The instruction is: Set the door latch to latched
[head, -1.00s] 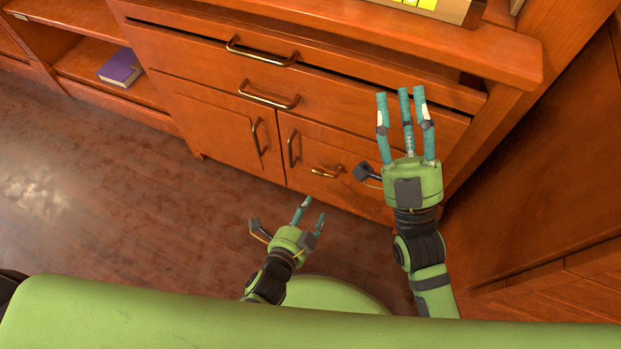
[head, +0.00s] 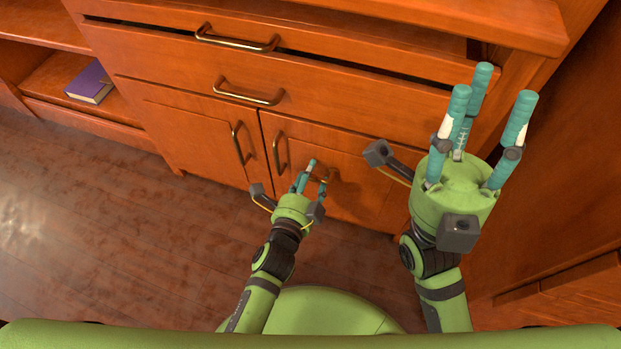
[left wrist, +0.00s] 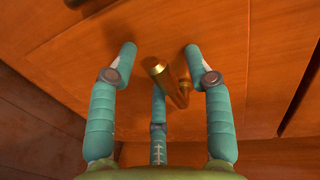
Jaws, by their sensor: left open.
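The brass door latch (head: 330,175) is a small lever on the right-hand lower cabinet door (head: 352,185), partly hidden behind my left fingers. My left gripper (head: 311,178) is open right at the latch. In the left wrist view the brass latch (left wrist: 166,82) lies between the spread teal fingers of that gripper (left wrist: 160,70), and they are not closed on it. I cannot tell whether any finger touches it, nor which setting it is in. My right gripper (head: 492,95) is open and empty, raised in front of the cabinet's right side.
Brass pulls sit on the upper drawer (head: 237,40), the lower drawer (head: 248,92), the left door (head: 238,143) and the right door (head: 280,155). A purple book (head: 90,82) lies on a left shelf. The wooden floor (head: 110,220) is clear at left.

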